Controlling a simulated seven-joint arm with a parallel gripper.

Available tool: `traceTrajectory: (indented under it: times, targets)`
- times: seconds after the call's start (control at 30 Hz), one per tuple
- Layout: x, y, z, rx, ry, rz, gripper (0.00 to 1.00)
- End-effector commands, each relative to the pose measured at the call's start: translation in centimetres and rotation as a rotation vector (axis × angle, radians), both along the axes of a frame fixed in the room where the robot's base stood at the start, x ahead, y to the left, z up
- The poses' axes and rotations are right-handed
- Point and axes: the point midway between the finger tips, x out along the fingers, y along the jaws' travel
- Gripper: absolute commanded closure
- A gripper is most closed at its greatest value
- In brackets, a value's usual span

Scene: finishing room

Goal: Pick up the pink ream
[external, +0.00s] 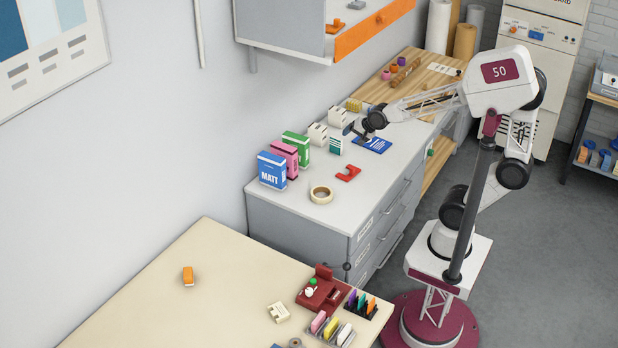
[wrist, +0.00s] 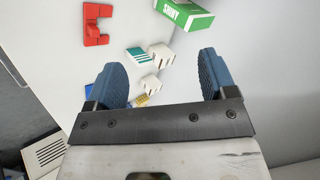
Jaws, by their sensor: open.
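The pink ream (external: 291,163) stands upright on the grey cabinet top against the wall, in a row between a blue ream marked MATT (external: 272,170) and a green ream (external: 297,146). It does not show in the wrist view. My gripper (external: 350,129) is above the cabinet top, to the right of the row and apart from the pink ream. In the wrist view its two blue fingers (wrist: 160,62) are spread with nothing held between them. The green ream, marked SHINY (wrist: 186,12), shows at the top of that view.
Beside the reams stand white blocks (external: 317,134) and a small teal-and-white box (external: 336,146). A red bracket (external: 348,173), a tape roll (external: 321,194) and a blue pack (external: 372,144) lie on the top. An orange-edged wall cabinet (external: 374,30) hangs above.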

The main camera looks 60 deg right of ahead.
Motion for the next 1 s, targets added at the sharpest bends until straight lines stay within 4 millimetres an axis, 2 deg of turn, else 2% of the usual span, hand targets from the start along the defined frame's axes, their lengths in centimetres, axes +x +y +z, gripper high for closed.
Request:
traceTrajectory:
  times: [0.2,0.5,0.7,1.0]
  targets:
    - [5.7,1.0,-1.7,0.228,-0.116,-0.224,0.22]
    - [12.4,2.3,-4.5,0.593,-0.267,-0.498,0.22]
    - [16.2,3.2,-6.8,0.862,-0.356,-0.648,0.22]
    - [20.4,4.2,-11.1,1.296,-0.459,-0.82,0.22]
